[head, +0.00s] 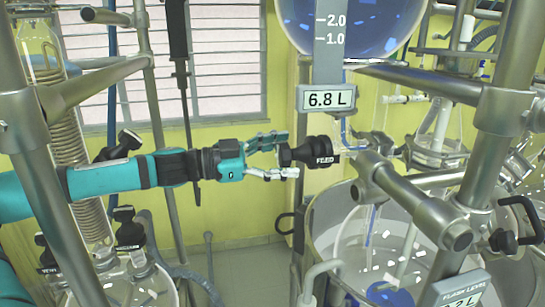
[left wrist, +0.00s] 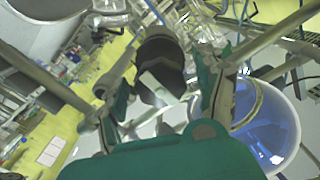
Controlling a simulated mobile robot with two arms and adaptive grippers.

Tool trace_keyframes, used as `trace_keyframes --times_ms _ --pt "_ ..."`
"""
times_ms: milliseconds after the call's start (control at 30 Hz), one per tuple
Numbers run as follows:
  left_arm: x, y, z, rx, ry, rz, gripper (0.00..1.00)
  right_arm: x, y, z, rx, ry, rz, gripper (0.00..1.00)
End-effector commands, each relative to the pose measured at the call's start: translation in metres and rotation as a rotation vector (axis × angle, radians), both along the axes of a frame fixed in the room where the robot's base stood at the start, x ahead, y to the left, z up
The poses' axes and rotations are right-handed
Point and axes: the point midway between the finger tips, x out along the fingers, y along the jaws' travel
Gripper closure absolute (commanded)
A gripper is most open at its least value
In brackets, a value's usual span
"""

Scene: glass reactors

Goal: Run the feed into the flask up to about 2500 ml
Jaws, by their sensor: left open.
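The black FEED valve knob (head: 313,152) sits below the feed vessel in the head view. My left gripper (head: 291,155) is open, with one finger above and one below the knob's near end. In the left wrist view the dark knob (left wrist: 160,60) lies between the spread fingers; I cannot tell whether they touch it. The feed vessel (head: 385,25) holds blue liquid, and its display (head: 327,98) reads 6.8 L. The glass flask (head: 385,245) stands in a metal bath at lower right. The flask level display (head: 462,291) is cut off; its first digit is unclear. My right gripper is out of view.
Metal posts and clamps (head: 405,200) stand close right of the knob. Coiled glassware (head: 45,95) and a left post stand by my arm. A black-handled valve (head: 515,235) is at far right. The space before the window (head: 205,60) holds thin posts.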

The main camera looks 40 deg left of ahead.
Motion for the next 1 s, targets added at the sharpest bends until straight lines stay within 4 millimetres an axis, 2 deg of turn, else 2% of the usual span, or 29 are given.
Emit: trace_keyframes --times_ms 267,500,700,1000 --pt "-0.016 0.013 0.002 0.004 -0.001 0.001 0.29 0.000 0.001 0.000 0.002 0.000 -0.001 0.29" --pt "-0.054 0.048 0.001 0.004 -0.001 0.006 0.29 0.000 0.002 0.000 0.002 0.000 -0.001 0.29" --pt "-0.080 0.070 0.000 0.002 0.000 0.005 0.29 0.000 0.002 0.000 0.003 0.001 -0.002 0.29" --pt "-0.091 0.079 0.000 0.000 0.000 0.001 0.29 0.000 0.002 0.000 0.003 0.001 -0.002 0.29"
